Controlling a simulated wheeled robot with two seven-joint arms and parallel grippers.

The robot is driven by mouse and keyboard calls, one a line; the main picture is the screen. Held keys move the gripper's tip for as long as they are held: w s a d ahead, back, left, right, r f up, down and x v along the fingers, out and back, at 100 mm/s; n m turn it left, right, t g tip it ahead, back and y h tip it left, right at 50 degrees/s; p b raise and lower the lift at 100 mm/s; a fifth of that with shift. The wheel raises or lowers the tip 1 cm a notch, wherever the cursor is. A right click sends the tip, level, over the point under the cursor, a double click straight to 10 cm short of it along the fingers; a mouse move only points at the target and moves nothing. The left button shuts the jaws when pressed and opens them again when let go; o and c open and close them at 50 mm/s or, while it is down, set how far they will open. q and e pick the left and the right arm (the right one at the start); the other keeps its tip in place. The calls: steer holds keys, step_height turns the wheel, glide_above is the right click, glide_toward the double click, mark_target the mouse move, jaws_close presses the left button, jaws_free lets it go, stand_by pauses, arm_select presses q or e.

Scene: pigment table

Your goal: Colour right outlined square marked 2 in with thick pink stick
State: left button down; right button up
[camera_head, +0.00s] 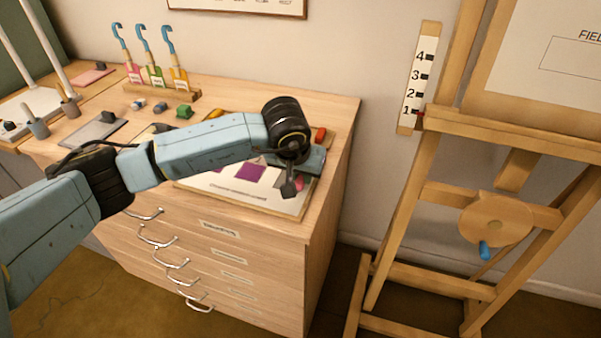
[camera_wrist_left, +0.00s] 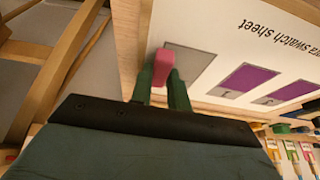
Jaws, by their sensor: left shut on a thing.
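My left gripper (camera_head: 291,186) is over the right part of the swatch sheet (camera_head: 232,189) on the drawer chest. In the left wrist view its green fingers (camera_wrist_left: 165,78) are shut on the thick pink stick (camera_wrist_left: 163,66). The stick's end is over a grey outlined square (camera_wrist_left: 205,64); I cannot tell whether it touches the paper. Fingers and stick hide part of that square and any mark on it. Two purple squares (camera_wrist_left: 248,79) lie beside it. A bit of pink (camera_head: 300,184) shows by the gripper in the head view. My right gripper is out of view.
An orange-red block (camera_head: 320,135) lies behind the sheet near the chest's right edge. A green block (camera_head: 184,111) and a rack of hooked tools (camera_head: 160,88) stand further back. The wooden easel (camera_head: 430,150) stands right, beyond a gap.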

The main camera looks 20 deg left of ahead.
mark_target(276, 177)
arm_select(q)
steer(key=shift+f, duration=0.25)
steer(key=shift+a, duration=0.15)
steer(key=shift+a+r, duration=0.1)
steer(key=shift+a, duration=1.2)
steer(key=shift+w+a+b, duration=0.1)
steer(key=shift+a+b, duration=0.55)
steer(key=shift+a, duration=0.75)
steer(key=shift+f, duration=0.2)
steer(key=shift+s+d+b, duration=0.2)
steer(key=shift+d+b, duration=0.25)
steer(key=shift+d, duration=2.35)
steer(key=shift+w+a+b, duration=0.1)
steer(key=shift+a+b, duration=0.55)
steer(key=shift+a, duration=1)
steer(key=shift+a+f+b, duration=0.15)
steer(key=shift+a+b, duration=0.05)
steer(key=shift+a, duration=0.55)
steer(key=shift+a+f+b, duration=0.1)
steer(key=shift+a+b, duration=0.05)
steer(key=shift+a, duration=0.6)
